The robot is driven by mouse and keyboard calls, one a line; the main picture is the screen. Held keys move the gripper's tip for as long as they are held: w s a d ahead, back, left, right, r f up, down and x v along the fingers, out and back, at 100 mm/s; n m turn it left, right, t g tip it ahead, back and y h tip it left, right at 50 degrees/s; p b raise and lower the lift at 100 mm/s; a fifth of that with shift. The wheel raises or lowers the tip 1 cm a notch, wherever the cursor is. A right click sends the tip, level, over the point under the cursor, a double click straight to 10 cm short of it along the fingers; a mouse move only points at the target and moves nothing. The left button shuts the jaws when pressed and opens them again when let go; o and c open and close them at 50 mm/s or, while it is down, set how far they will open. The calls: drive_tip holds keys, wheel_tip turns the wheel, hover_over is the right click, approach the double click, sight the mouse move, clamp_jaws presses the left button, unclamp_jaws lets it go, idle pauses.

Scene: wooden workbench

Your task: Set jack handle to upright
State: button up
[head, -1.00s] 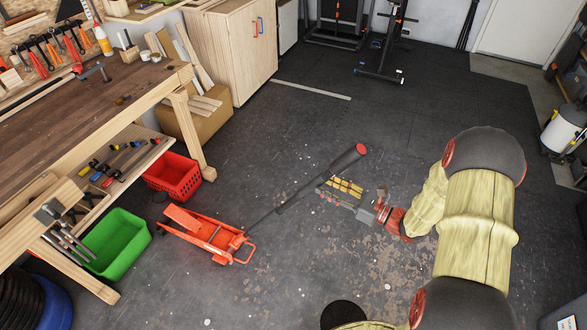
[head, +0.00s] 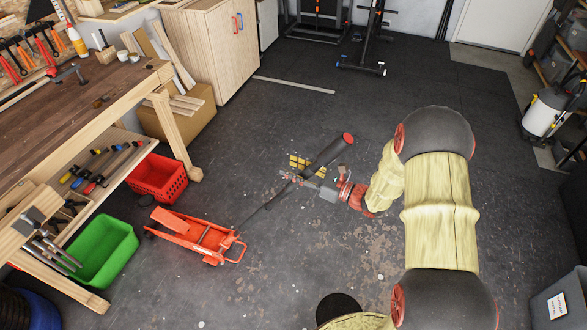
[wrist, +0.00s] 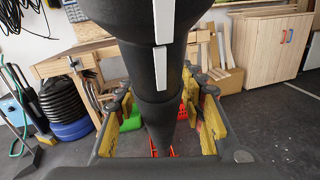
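The orange-red floor jack (head: 195,238) stands on the floor in the head view. Its long black handle (head: 325,153) slants up to the right from the jack and ends in a red cap. My gripper (head: 298,172) is at the upper part of the handle, below the thick grip. In the wrist view the handle (wrist: 160,75) runs between the two yellow-padded fingers of my gripper (wrist: 160,118), with gaps seen on both sides. The gripper is open around the handle. The jack's body is mostly hidden behind the handle in the wrist view.
A red crate (head: 158,178) and a green bin (head: 102,250) stand left of the jack, beside the wooden workbench (head: 85,85). A wooden cabinet (head: 205,50) is behind. The dark floor around the handle is largely clear.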

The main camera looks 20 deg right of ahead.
drive_tip(key=shift+c, duration=0.8)
clamp_jaws()
